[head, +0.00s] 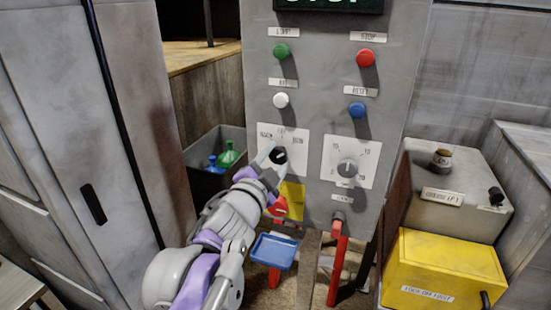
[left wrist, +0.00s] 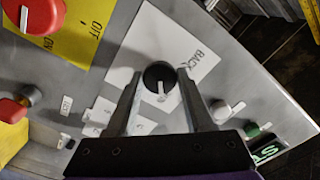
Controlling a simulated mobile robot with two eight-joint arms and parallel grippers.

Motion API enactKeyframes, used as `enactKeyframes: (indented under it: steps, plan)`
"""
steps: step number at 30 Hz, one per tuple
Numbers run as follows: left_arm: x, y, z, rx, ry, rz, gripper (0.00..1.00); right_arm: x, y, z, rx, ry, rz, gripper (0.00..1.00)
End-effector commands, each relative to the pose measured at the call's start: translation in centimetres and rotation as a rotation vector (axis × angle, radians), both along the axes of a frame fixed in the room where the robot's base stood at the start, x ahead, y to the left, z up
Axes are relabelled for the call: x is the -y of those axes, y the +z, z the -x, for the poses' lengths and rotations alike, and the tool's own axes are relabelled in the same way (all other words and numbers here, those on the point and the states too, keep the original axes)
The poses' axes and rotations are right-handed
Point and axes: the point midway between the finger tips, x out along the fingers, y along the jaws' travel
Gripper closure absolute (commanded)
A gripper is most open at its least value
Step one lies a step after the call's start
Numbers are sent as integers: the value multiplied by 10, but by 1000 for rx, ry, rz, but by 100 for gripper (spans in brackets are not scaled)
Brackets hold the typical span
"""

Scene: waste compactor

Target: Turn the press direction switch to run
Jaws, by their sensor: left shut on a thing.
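The press direction switch (head: 279,155) is a round black knob on a white plate on the grey control panel. In the left wrist view the knob (left wrist: 153,73) has a white pointer line toward the bottom of the picture, and the plate reads "BACK" on one side. The plate's other word is hard to read. My left gripper (head: 271,158) reaches up from below, its fingertips at the knob. In the left wrist view its fingers (left wrist: 160,84) lie on both sides of the knob, shut on it. My right gripper is not in view.
Green (head: 281,51), red (head: 365,58), white (head: 281,100) and blue (head: 357,109) buttons sit above. A dial (head: 347,168) is right of the switch, a red knob (head: 279,207) below it. A yellow box (head: 440,270) stands right, a bottle bin (head: 207,180) left.

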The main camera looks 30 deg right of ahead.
Motion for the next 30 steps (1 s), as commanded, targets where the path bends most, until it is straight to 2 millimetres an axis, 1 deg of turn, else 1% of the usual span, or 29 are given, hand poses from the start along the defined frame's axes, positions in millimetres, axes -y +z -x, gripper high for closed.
enactKeyframes:
  steps: [4, 5, 6, 9, 20, 23, 30]
  plan:
    - [0, 0, 0, 1, 0, -1, 100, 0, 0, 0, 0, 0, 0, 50]
    - [0, 0, 0, 1, 0, -1, 43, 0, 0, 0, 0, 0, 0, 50]
    - [0, 0, 0, 1, 0, -1, 35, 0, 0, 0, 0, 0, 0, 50]
    - [0, 0, 0, 0, 0, 0, 19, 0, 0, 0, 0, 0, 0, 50]
    - [-3, 0, 2, -1, 0, 1, 19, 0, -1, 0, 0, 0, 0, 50]
    - [-11, 0, 9, -1, 0, 1, 19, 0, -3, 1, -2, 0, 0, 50]
    - [-45, -2, 39, -2, 1, 1, 19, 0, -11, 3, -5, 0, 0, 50]
